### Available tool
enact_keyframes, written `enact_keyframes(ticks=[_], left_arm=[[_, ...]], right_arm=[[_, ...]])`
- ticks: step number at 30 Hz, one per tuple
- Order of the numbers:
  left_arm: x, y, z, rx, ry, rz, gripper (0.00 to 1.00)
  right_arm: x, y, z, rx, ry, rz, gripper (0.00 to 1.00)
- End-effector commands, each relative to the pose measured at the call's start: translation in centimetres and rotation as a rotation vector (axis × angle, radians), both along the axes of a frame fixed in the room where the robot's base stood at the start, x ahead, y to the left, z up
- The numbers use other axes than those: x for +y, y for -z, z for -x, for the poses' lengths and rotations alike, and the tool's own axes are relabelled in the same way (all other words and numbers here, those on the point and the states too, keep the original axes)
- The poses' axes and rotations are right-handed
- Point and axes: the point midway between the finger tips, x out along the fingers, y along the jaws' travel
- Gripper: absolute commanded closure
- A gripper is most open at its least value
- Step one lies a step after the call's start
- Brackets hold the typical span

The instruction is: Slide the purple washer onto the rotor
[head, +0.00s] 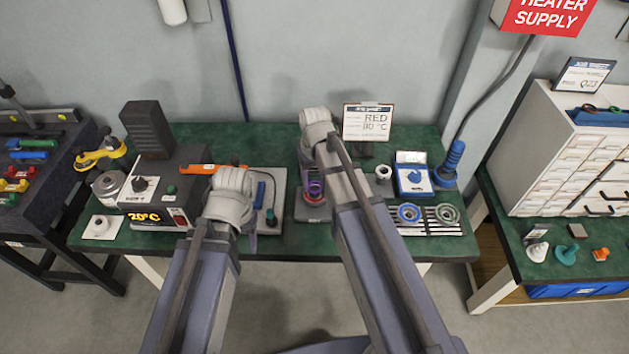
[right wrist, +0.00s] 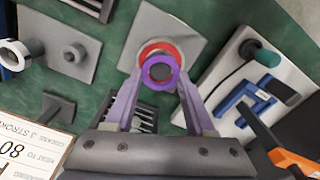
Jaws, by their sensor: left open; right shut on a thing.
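The purple washer (right wrist: 158,72) is held between the fingertips of my right gripper (right wrist: 160,82). In the right wrist view it overlaps a red ring (right wrist: 160,48) on the grey square base (right wrist: 150,22) of the rotor; a dark round centre shows through it. I cannot tell whether the washer is around the rotor's shaft or still above it. In the head view the purple washer (head: 314,186) shows over the rotor base (head: 313,212), partly hidden by my right arm. My left gripper (head: 252,228) is low at the table's front, its fingers mostly hidden by its wrist.
A pale panel (right wrist: 247,80) with blue and green-handled parts lies beside the rotor base. The head view shows a heater box (head: 165,185), a sign reading RED 80 °C (head: 367,122), a blue-topped box (head: 411,175), and rings on a rack (head: 428,228) to the right.

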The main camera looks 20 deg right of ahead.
Motion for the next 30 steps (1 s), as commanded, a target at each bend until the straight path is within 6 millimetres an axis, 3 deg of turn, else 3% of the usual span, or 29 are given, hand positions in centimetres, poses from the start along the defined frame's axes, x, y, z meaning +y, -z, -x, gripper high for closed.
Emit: enact_keyframes(ticks=[15,16,25,30], left_arm=[[0.0,0.98,0.0,0.0,0.0,0.0,0.4],[0.0,0.94,0.0,0.0,0.0,0.0,0.4],[0.0,0.78,-0.01,0.0,0.0,0.0,0.4],[-0.01,0.79,0.0,0.0,0.0,0.0,0.4]], right_arm=[[-0.01,0.98,0.0,0.0,0.0,0.0,1.0],[-0.01,0.93,0.0,0.0,0.0,0.0,0.44],[-0.01,0.79,0.0,0.0,0.0,0.0,0.11],[0.0,0.79,0.0,0.0,0.0,0.0,0.1]])
